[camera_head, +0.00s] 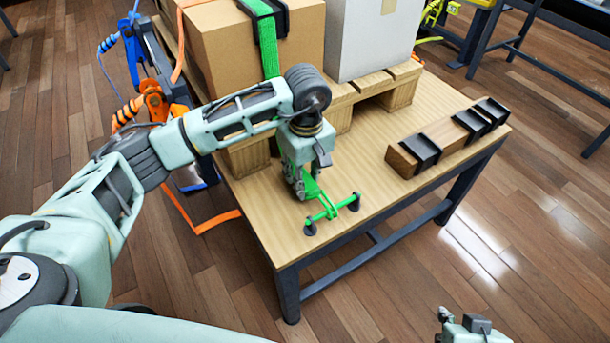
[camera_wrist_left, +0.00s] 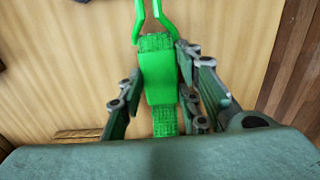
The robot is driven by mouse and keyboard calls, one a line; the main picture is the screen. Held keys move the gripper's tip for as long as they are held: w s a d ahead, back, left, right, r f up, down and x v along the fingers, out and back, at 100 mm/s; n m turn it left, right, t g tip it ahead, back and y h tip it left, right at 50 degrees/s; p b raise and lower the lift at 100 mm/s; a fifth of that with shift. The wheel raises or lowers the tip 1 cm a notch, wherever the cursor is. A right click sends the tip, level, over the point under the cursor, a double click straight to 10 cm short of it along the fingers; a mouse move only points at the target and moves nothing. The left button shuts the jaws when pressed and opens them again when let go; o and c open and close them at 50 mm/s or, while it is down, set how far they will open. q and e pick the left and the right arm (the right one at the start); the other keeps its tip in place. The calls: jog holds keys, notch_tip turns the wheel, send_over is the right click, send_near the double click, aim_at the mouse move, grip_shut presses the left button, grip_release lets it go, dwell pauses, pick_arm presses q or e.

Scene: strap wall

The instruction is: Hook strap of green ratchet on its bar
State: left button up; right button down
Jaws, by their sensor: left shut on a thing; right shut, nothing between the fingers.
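The green strap (camera_head: 266,40) runs over the cardboard box and down its front side. My left gripper (camera_head: 303,190) is low over the table's front left part and shut on the green strap's end. In the left wrist view, the flat green strap end (camera_wrist_left: 158,80) lies between the fingers, with two green hook prongs (camera_wrist_left: 150,22) beyond it. The green bar (camera_head: 330,210) stands on dark feet near the table's front edge, just beyond the fingertips. The hook is close to the bar; I cannot tell whether it is around it. My right gripper (camera_head: 462,322) is shut and empty, low in view.
A cardboard box (camera_head: 225,55) and a white box (camera_head: 372,40) stand on a wooden pallet (camera_head: 405,82) on the table (camera_head: 365,165). A wooden block with black bands (camera_head: 430,150) lies at right. Orange and blue straps hang left.

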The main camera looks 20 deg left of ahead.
dwell(0.3)
pick_arm(q)
jog(key=o, duration=1.3)
notch_tip(320, 180, up, 12)
jog(key=shift+s, duration=0.15)
